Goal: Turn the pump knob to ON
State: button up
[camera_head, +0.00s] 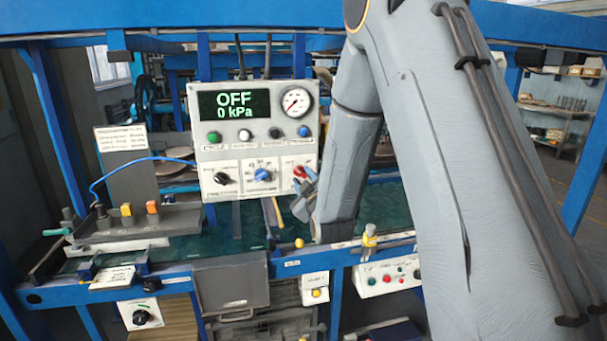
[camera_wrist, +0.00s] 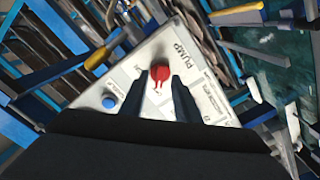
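The white control panel (camera_head: 230,152) stands upright on the blue frame, with a display (camera_head: 234,104) reading OFF and 0 kPa. The red pump knob (camera_head: 299,172) is at the panel's lower right, partly covered by my gripper (camera_head: 304,188). In the wrist view, the red knob (camera_wrist: 160,72) sits beside the printed word PUMP. My gripper's two dark fingers (camera_wrist: 158,80) are apart, pointing at the panel, with the knob in line with the gap between their tips. White panel shows between the knob and the fingers; contact is not visible. The knob's exact pointer setting is too small to read.
The blue knob (camera_head: 263,174) and black knob (camera_head: 222,179) sit left of the red one. A row of buttons (camera_head: 245,135) and a pressure gauge (camera_head: 296,102) are above. A yellow-handled tool (camera_wrist: 97,58) lies near the panel in the wrist view.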

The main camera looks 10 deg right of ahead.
jog(key=shift+w, duration=0.45)
jog(key=shift+c, duration=0.2)
grip_shut()
